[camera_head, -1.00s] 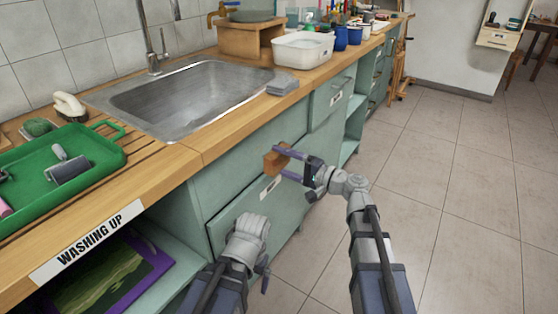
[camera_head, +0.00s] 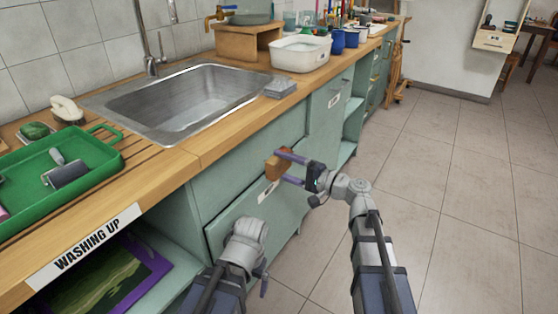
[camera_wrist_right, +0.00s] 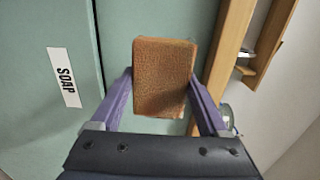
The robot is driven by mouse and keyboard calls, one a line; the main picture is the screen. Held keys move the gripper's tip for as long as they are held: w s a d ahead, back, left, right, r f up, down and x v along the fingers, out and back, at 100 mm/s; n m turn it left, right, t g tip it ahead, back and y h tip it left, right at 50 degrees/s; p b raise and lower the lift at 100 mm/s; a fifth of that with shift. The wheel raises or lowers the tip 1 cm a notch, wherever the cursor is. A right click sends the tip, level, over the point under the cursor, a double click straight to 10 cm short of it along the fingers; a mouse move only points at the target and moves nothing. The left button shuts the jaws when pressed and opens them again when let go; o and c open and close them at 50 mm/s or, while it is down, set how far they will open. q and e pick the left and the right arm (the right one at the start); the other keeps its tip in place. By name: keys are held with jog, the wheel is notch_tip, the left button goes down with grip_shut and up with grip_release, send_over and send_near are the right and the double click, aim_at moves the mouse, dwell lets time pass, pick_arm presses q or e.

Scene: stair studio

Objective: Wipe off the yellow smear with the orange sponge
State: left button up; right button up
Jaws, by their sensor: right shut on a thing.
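The orange-brown sponge (camera_head: 275,166) is held between the two purple fingers of my right gripper (camera_head: 288,168), in front of the teal cabinet under the counter. In the right wrist view the sponge (camera_wrist_right: 163,75) fills the space between the fingertips, upright and close to the teal front. I cannot tell whether it touches that front. No yellow smear shows in either view; the sponge hides part of the surface behind it. My left arm's wrist shows low in the head view; its gripper (camera_head: 264,284) is mostly hidden.
The wooden counter (camera_head: 165,168) carries a sink (camera_head: 185,103), a green tray (camera_head: 100,165), a white basin (camera_head: 300,53) and blue cups. The tiled floor (camera_head: 460,200) at right is clear.

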aim_at(252, 154)
jog(key=shift+x, duration=2.95)
jog(key=shift+x, duration=1)
jog(key=shift+w+d, duration=0.2)
jog(key=shift+w+d, duration=0.6)
jog(key=shift+w, duration=0.15)
jog(key=shift+w+d, duration=0.6)
jog(key=shift+w, duration=0.15)
jog(key=shift+a, duration=0.15)
jog(key=shift+s+a, duration=0.6)
jog(key=shift+s, duration=0.25)
jog(key=shift+s+a, duration=0.55)
jog(key=shift+s, duration=0.3)
